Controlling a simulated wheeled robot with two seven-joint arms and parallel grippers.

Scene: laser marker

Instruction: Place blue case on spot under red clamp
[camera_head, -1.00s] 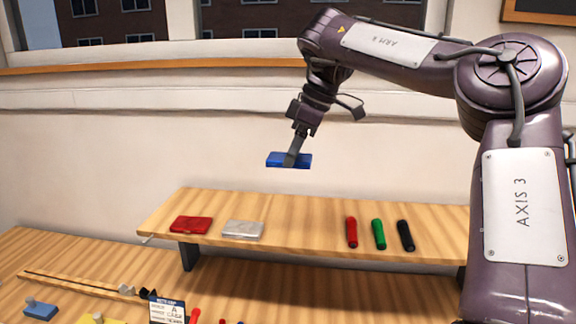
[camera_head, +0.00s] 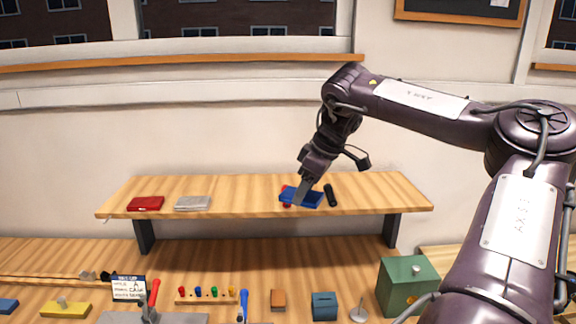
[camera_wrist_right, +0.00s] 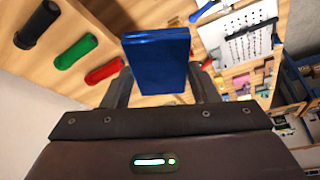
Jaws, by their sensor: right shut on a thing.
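My right gripper (camera_head: 302,190) is shut on the blue case (camera_head: 308,200), which it holds in front of the raised shelf. The case also shows in the right wrist view (camera_wrist_right: 158,62), between the two fingers. A red-handled clamp (camera_head: 154,292) stands at the lower left on the workbench, by a grey plate (camera_head: 190,317) cut off by the frame's bottom edge. The spot under this clamp cannot be made out. A blue-handled clamp (camera_head: 244,302) stands to its right. My left gripper is not in view.
The shelf (camera_head: 240,190) holds a red case (camera_head: 145,203), a silver case (camera_head: 192,203) and a black cylinder (camera_head: 331,195); red and green cylinders (camera_wrist_right: 75,52) show in the wrist view. A sign (camera_head: 128,288), peg rack (camera_head: 205,297) and green box (camera_head: 408,285) stand on the bench.

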